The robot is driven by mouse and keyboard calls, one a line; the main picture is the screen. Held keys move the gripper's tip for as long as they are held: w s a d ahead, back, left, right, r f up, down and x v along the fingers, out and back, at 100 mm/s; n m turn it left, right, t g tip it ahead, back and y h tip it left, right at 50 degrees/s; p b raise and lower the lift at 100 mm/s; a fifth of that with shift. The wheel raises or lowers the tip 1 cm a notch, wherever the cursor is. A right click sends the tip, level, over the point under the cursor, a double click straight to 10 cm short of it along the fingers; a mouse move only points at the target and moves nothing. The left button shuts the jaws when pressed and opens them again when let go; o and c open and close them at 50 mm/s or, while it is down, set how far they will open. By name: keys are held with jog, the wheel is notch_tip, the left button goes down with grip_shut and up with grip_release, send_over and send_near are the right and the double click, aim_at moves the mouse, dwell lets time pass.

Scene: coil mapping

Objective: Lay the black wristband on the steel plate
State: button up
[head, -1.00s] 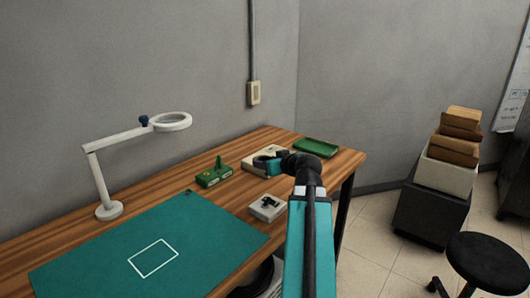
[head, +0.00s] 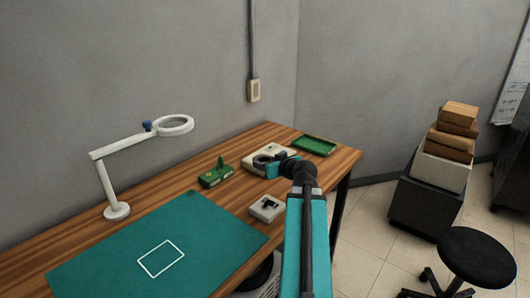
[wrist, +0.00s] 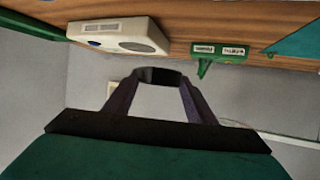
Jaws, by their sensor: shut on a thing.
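My gripper (head: 264,163) is over the far right part of the wooden bench, in front of the white device. In the wrist view its two dark fingers (wrist: 158,84) reach forward and are shut on the black wristband (wrist: 159,75), a short dark curved band across their tips. The wristband is held off the bench top. In the head view I cannot clearly separate the band from the dark fingers. I cannot make out a steel plate for certain in either view.
The white device (head: 261,151) and green tray (head: 314,146) stand behind my gripper. A green stand (head: 215,174) and small white box (head: 266,208) are nearer. A white magnifier lamp (head: 117,211) stands left. The teal mat (head: 110,262), with a white outline, is clear.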

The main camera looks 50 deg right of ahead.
jog(key=p, duration=0.4)
jog(key=shift+d, duration=0.1)
jog(key=shift+w+d, duration=0.1)
jog(key=shift+w+d+f+p, duration=0.25)
jog(key=shift+w+d+p, duration=0.45)
jog(key=shift+w+d, duration=0.75)
jog(key=shift+w+d+f+p, duration=0.25)
jog(key=shift+w+d+p, duration=0.45)
jog(key=shift+w+d, duration=0.75)
jog(key=shift+w+d+f+p, duration=0.25)
jog(key=shift+w+d+p, duration=0.45)
jog(key=shift+w+d, duration=0.75)
jog(key=shift+w+a, duration=0.15)
jog(key=shift+w, duration=0.1)
jog(key=shift+w, duration=0.15)
jog(key=shift+w+d+p, duration=0.2)
jog(key=shift+d+p, duration=0.05)
jog(key=shift+p, duration=0.05)
jog(key=shift+f+p, duration=0.75)
jog(key=shift+f, duration=0.95)
jog(key=shift+s+f, duration=0.1)
jog(key=shift+f+b, duration=0.2)
jog(key=shift+b, duration=0.3)
